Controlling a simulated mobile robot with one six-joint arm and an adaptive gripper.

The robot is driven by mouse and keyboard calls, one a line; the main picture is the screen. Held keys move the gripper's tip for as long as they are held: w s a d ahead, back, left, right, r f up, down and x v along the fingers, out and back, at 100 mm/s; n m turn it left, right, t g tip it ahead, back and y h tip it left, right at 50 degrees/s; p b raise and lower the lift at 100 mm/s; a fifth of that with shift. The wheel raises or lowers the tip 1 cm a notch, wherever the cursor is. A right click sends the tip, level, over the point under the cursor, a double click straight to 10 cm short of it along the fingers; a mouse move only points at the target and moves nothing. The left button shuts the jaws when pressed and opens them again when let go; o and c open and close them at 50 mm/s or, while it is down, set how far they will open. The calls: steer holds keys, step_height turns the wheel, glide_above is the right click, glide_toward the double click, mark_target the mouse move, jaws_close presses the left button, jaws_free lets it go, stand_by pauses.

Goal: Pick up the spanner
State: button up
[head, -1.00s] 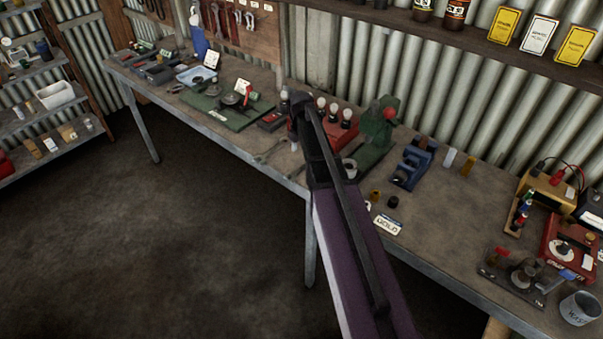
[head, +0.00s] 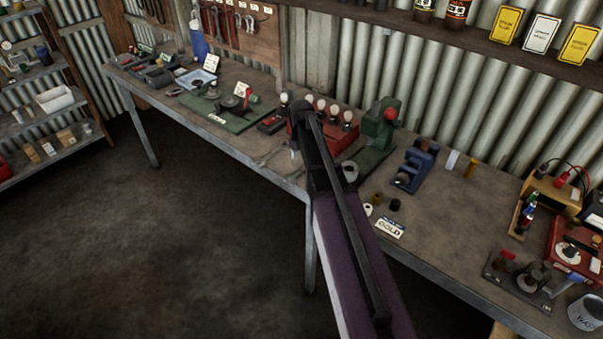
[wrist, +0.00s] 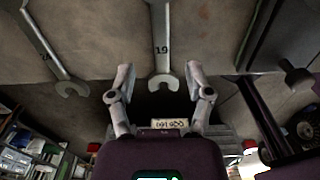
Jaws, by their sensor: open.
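In the wrist view a grey spanner (wrist: 161,40) marked 19 lies on the bench top, its open jaw end between my gripper's fingers. My gripper (wrist: 160,70) is open, one finger on each side of that end; I see no contact. A second grey spanner (wrist: 50,48) lies to the left, slanting, outside the fingers. In the head view my arm covers much of this part of the bench. A thin spanner-like shape (head: 266,158) shows faintly near the bench's front edge.
The bench (head: 440,222) runs along the corrugated wall. Close to my arm stand a red block with white-topped items (head: 338,138), a green press (head: 376,135) and a blue vice-like tool (head: 413,168). A GOLD sign (head: 390,227) lies near the front edge.

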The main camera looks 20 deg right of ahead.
mark_target(302, 170)
steer(key=shift+d+f+b, duration=0.1)
steer(key=shift+f+b, duration=1.8)
steer(key=shift+f, duration=0.25)
steer(key=shift+c, duration=0.2)
jaws_close()
